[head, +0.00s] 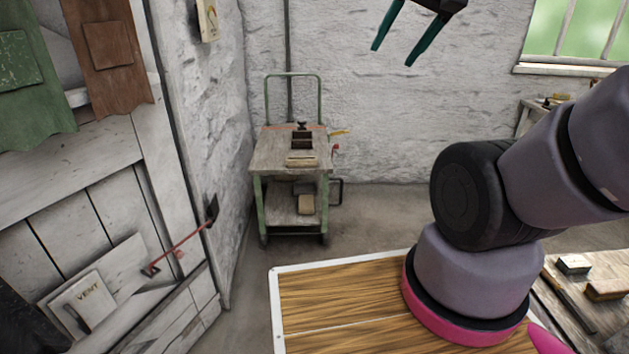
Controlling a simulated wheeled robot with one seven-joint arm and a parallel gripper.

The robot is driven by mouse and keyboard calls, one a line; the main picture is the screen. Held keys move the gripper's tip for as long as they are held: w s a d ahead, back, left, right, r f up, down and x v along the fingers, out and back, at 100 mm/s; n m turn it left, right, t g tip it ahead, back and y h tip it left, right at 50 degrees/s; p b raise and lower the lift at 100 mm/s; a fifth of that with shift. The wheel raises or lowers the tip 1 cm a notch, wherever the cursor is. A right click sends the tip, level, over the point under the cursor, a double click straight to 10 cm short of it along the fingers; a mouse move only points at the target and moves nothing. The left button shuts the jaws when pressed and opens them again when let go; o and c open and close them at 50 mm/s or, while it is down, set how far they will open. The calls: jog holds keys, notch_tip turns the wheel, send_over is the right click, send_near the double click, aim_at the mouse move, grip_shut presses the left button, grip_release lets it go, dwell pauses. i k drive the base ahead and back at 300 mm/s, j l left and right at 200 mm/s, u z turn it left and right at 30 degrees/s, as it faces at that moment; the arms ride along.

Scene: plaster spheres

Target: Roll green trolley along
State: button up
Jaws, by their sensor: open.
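The green trolley (260,190) stands upright against the far wall, left of the middle in the head view. It has a green metal frame, a raised green handle at the back, a worn wooden top and a lower shelf. A dark box and a small wooden block lie on its top, and a tan block sits on the lower shelf. My gripper (391,43) is at the top edge, with two dark teal fingers spread apart and empty. It is high up, to the right of the trolley and apart from it.
A white door (120,200) with a red-handled latch (180,248) stands on the left. A wood-topped surface with a white edge (330,295) lies in front, beneath my arm. A workbench (600,300) with blocks is at the lower right. Bare floor (375,215) shows right of the trolley.

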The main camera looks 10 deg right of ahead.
aim_at(276, 152)
jog(key=z, duration=0.35)
jog(key=i+z, duration=0.35)
jog(key=i+j+z, duration=0.2)
jog(key=i+z, duration=0.2)
jog(key=i+j+z, duration=0.1)
jog(key=i+j, duration=0.45)
jog(key=i, duration=0.2)
jog(key=i+j+z, duration=0.15)
jog(key=i+j, duration=0.5)
jog(key=i, duration=0.1)
